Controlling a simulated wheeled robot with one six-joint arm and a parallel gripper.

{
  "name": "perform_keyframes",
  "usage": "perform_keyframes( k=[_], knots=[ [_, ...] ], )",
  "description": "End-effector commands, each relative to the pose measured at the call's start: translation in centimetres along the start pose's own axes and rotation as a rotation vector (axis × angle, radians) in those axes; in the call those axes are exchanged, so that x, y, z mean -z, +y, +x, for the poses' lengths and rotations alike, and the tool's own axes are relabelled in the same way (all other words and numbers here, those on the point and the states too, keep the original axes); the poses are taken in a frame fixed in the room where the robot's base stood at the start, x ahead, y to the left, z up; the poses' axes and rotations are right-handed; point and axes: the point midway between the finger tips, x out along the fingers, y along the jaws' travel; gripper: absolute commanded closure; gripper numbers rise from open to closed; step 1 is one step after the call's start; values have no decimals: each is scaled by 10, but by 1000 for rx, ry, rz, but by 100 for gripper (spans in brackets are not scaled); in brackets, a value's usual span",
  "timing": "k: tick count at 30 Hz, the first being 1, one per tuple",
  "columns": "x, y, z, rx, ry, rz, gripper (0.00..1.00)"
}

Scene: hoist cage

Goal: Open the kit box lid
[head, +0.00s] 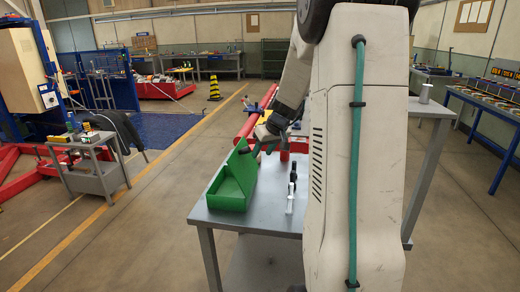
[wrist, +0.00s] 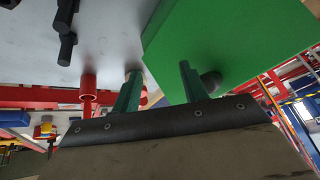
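The green kit box (head: 232,200) stands on the grey workbench in the head view. Its lid (head: 226,168) is raised at the box's far left side, and the inside shows. My gripper (head: 257,149) is just right of the lid's upper end, with its fingers apart. In the wrist view a large green panel (wrist: 230,35), which looks like the lid, fills the upper right. My gripper (wrist: 158,80) shows there with two separated green fingers and nothing clearly between them. The right finger overlaps the panel near a dark round knob (wrist: 211,82); I cannot tell whether they touch.
The grey workbench (head: 268,212) carries small black and white upright items (head: 291,190) right of the box. A red cylinder (head: 247,127) lies beyond the box. A grey cart (head: 95,175) stands at left, with open floor between. A blue bench (head: 488,110) is at right.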

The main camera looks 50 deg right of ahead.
Motion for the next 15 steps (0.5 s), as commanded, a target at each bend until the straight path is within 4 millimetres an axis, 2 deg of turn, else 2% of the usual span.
perform_keyframes(
  k=[1, 4, 10, 15],
  knots=[
    [1, -11, -3, -2, 3, -11, 56],
    [1, -22, -5, -7, 7, -17, 56],
    [2, -9, -6, 0, 5, -8, 56],
    [3, -19, -29, -5, 9, -17, 56]
  ],
)
